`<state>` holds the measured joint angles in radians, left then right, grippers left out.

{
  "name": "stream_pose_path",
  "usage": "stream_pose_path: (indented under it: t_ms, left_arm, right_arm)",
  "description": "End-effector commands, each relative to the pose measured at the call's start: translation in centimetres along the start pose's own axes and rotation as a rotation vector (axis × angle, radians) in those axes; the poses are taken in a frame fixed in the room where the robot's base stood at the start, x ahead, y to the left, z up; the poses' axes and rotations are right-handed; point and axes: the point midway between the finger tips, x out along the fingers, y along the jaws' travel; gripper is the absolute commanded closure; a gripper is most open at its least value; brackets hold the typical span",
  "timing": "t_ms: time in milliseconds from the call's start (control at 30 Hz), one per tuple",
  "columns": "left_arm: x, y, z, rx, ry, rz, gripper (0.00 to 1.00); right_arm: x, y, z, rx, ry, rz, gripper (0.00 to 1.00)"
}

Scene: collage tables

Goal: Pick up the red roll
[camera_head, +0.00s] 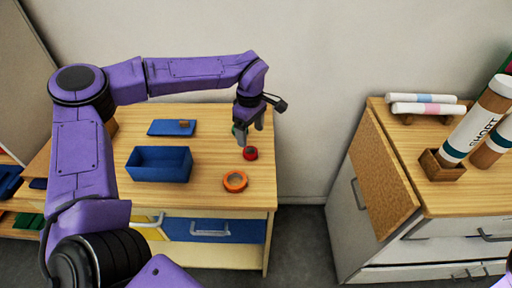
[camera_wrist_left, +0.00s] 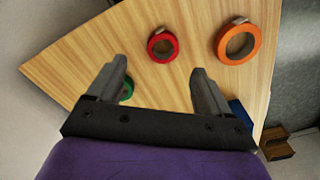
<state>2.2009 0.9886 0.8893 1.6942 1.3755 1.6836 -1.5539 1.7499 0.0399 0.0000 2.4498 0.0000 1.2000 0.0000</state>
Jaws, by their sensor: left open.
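The red roll (camera_head: 250,153) lies flat on the wooden table, close to its right edge. In the left wrist view the red roll (camera_wrist_left: 162,45) sits ahead of the fingertips, between their lines and apart from them. My left gripper (camera_head: 249,138) points down just above and beside the red roll in the head view. It also shows in the left wrist view (camera_wrist_left: 157,72) with its fingers wide apart and nothing between them. My right gripper is not in view; only a small purple part shows at the lower right corner.
An orange roll (camera_head: 235,182) lies in front of the red one. A green roll (camera_wrist_left: 127,89) is partly hidden behind a finger. A blue box (camera_head: 160,165) and its blue lid (camera_head: 171,128) are on the left. A cabinet (camera_head: 470,202) with tubes stands across a gap on the right.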

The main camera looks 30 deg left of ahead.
Motion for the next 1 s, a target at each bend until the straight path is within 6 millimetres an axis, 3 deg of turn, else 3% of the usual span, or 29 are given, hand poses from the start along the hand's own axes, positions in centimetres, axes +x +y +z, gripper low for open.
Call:
stream_pose_path:
  t_ms: [400,667,700,867,900,1000]
  left_arm:
    - [6.3,0.1,0.4,0.001,0.0,-0.003,0.2]
    - [7.3,0.1,0.5,0.001,0.0,0.001,0.2]
    - [7.2,0.1,0.5,0.002,0.0,0.001,0.23]
    - [7.2,0.2,0.5,0.002,0.0,0.001,0.75]
    - [7.2,0.2,0.5,0.002,0.0,0.001,0.8]
    - [7.2,0.2,0.5,0.002,0.0,0.001,0.8]
  right_arm:
    - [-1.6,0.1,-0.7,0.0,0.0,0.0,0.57]
    - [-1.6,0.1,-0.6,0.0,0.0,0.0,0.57]
    - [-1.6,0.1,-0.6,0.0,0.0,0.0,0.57]
    - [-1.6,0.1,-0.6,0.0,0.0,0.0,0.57]
    - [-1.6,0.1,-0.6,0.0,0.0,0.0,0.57]
    - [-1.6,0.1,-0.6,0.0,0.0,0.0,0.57]
